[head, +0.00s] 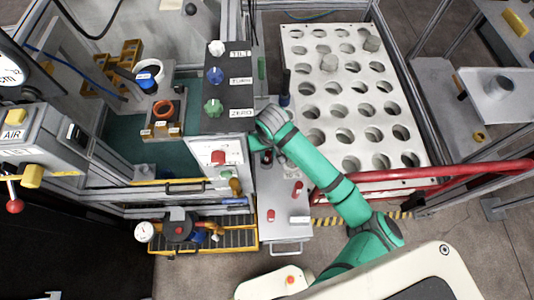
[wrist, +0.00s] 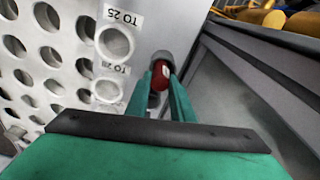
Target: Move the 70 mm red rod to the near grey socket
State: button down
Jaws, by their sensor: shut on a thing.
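My gripper (wrist: 160,92) is shut on a red rod (wrist: 162,74), whose rounded end shows between the green fingers in the wrist view. A grey round rim (wrist: 162,57) shows right beyond the rod; I cannot tell whether the rod is inside it or only in front of it. In the head view my green arm reaches over the grey bench (head: 285,205), and its wrist hides the fingers and most of what they hold. The rod's length cannot be read. Which part is the near grey socket is not clear in the head view.
A white plate with many round holes (head: 313,137) lies right of the wrist. Two pale ring holders (wrist: 115,43) with "TO" labels sit left of the fingers. Small red pieces (head: 298,188) stand on the bench. A control box (head: 228,100) and a red rail (head: 440,172) flank the arm.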

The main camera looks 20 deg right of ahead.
aim_at(267, 156)
jog(key=shift+f, duration=0.6)
jog(key=shift+a+f, duration=0.2)
jog(key=shift+f, duration=0.05)
jog(key=shift+f, duration=0.1)
jog(key=c, duration=1.5)
grip_release()
jog(key=shift+c, duration=0.2)
jog(key=shift+s+r, duration=0.2)
jog(key=shift+r, duration=1.75)
jog(key=shift+s+r, duration=0.2)
jog(key=shift+r, duration=1.7)
